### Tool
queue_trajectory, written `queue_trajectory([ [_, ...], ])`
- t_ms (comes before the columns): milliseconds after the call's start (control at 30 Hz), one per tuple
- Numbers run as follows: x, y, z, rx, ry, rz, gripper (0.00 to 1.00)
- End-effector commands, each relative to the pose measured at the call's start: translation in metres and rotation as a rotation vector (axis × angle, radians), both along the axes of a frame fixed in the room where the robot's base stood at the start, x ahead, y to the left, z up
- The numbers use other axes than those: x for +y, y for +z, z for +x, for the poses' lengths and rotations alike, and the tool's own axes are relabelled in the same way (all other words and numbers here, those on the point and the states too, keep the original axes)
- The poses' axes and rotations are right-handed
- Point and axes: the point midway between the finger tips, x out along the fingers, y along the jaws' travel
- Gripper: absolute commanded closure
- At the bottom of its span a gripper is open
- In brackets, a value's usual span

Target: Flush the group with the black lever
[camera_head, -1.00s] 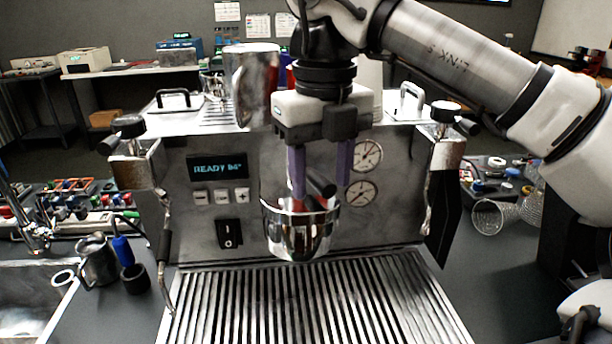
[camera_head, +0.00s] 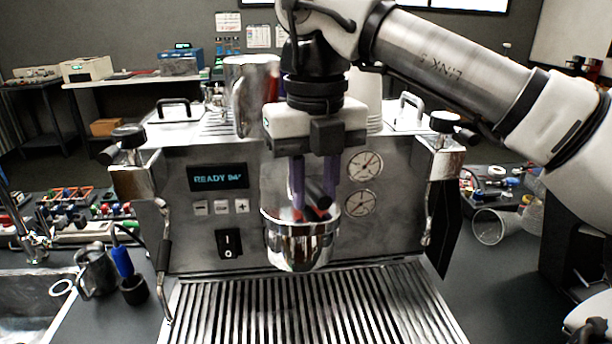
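The espresso machine (camera_head: 285,180) stands on the counter, its display reading READY. The group (camera_head: 300,240), a rounded chrome body, sticks out from the middle of its front. The black lever (camera_head: 318,194) is a short dark handle above the group, partly hidden by my fingers. My gripper (camera_head: 314,196) points down over the group, with its purple fingers on either side of the lever. They look closed on it, though the contact is partly hidden.
A slatted drip tray (camera_head: 310,305) lies clear below the group. A steel cup (camera_head: 250,95) stands on top of the machine. The left steam wand (camera_head: 164,255) hangs near a metal pitcher (camera_head: 97,270). Glassware (camera_head: 490,226) lies at the right.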

Motion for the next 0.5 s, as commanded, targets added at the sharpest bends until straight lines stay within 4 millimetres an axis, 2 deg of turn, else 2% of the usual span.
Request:
queue_trajectory([
  [500, 0.021, 0.002, -0.007, 0.001, -0.280, 0.000, 0.73],
])
